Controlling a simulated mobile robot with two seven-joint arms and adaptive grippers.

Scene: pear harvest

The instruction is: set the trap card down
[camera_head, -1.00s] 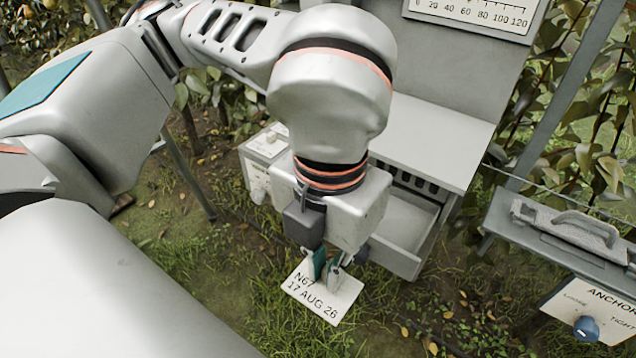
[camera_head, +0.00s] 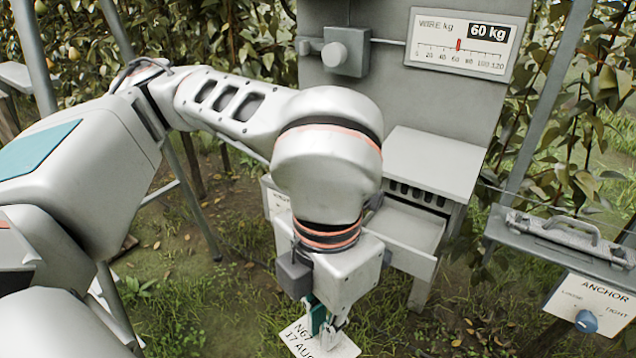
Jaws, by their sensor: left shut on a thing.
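The trap card (camera_head: 300,341) is a white card with black print reading "N67" and part of a date. It shows at the bottom middle of the head view, partly cut off by the lower edge. My left gripper (camera_head: 322,325) is shut on the card's upper edge, with a teal finger pad showing. The card hangs above the grass, apart from any surface that I can see. My right gripper is not in view.
A grey cabinet with an open drawer (camera_head: 408,224) stands just right of my left arm. Above it a wire gauge (camera_head: 465,42) reads 60 kg. An anchor box (camera_head: 590,305) with a blue knob is at the right. Grass lies between.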

